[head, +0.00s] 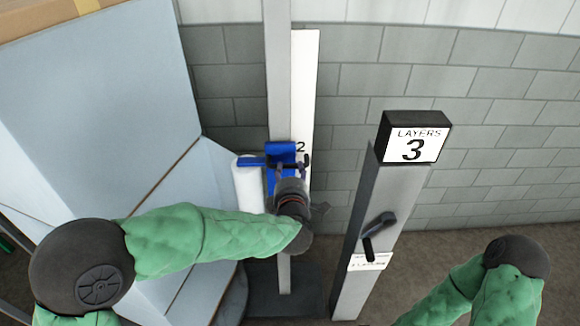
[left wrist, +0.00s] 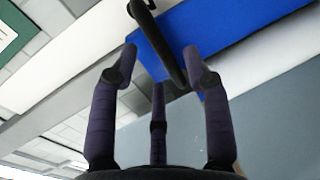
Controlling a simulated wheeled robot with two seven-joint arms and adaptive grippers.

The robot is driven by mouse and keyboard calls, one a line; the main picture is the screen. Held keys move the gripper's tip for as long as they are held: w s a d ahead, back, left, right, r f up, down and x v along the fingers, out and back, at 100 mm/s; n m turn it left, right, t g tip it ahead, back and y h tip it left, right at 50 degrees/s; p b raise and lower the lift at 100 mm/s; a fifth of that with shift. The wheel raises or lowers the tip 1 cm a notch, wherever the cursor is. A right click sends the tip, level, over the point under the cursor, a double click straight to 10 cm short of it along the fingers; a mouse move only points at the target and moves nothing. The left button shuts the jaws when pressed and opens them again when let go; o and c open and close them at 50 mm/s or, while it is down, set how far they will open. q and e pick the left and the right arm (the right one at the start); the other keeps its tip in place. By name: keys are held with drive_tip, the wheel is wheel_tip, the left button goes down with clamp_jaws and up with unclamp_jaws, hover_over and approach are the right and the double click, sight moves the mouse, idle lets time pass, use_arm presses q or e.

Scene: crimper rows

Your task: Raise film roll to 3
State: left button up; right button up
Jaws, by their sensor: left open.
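The white film roll (head: 249,184) stands upright beside the mast (head: 279,80), on a blue carriage (head: 281,150). The carriage is level with or just below the mark 2 on the white scale strip (head: 304,90). My left gripper (head: 287,173) is at the carriage and hides part of it. In the left wrist view its fingers (left wrist: 160,57) are open, with a black handle (left wrist: 158,35) of the blue carriage (left wrist: 235,28) passing between them. Contact cannot be made out. My right gripper is out of view; only its arm shows at the lower right.
A grey post (head: 385,210) at the right bears a sign reading LAYERS 3 (head: 413,144) and a black lever (head: 378,226). A large pale wrapped load (head: 110,90) stands close on the left. A brick wall (head: 480,120) is behind.

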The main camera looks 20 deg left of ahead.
sight(290, 166)
use_arm(q)
drive_tip(key=shift+b+x, duration=0.35)
drive_tip(key=shift+x, duration=2)
clamp_jaws()
